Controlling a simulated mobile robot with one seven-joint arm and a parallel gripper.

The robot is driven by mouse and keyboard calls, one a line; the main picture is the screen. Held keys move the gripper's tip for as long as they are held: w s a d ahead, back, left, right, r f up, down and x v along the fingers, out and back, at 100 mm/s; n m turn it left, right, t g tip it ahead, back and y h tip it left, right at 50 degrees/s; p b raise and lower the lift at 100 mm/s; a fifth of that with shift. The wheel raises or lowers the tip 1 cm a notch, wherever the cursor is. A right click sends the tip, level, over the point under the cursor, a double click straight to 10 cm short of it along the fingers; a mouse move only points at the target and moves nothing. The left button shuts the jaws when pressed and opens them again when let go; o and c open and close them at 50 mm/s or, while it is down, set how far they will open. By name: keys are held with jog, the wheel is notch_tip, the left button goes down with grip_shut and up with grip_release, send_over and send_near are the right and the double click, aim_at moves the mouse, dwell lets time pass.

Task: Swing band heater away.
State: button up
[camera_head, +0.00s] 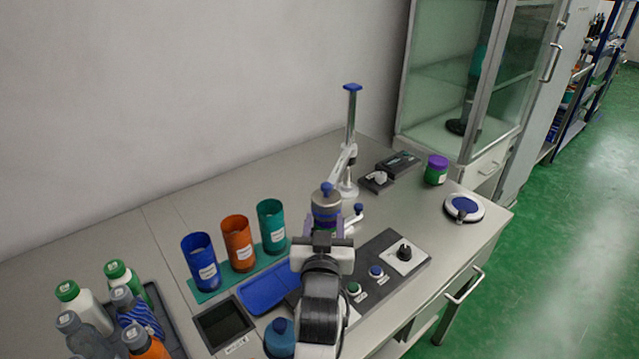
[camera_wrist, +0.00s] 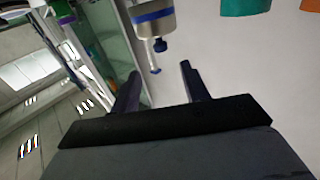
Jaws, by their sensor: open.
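The band heater (camera_head: 326,204) is a silver-grey cylinder on a swing arm from an upright post (camera_head: 351,125) with a blue top. In the wrist view the heater (camera_wrist: 152,20) shows a blue band and a short handle with dark blue knobs (camera_wrist: 160,45) below it. The handle knob shows in the head view (camera_head: 358,208) to the right of the heater. My gripper (camera_wrist: 160,72) is open and empty. Its fingers point toward the heater, and the handle's lower end appears between them in the picture. I cannot tell the depth gap. In the head view my wrist hides the bench below the heater.
Blue (camera_head: 201,263), orange (camera_head: 238,243) and teal (camera_head: 271,226) cups stand on a mat at left. Several bottles stand in a tray at front left. A control panel (camera_head: 415,246) lies right of my arm. A purple-lidded jar (camera_head: 436,170) stands near the cabinet.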

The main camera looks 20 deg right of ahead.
aim_at(327, 190)
jog(key=p+x, duration=0.2)
jog(key=x, duration=0.3)
jog(key=p+x, duration=0.2)
jog(key=x, duration=0.4)
jog(key=shift+r, duration=0.25)
jog(key=shift+w+d+f+p, duration=0.2)
jog(key=shift+w+p, duration=0.2)
jog(key=shift+w, duration=0.2)
jog(key=shift+c, duration=0.3)
grip_shut()
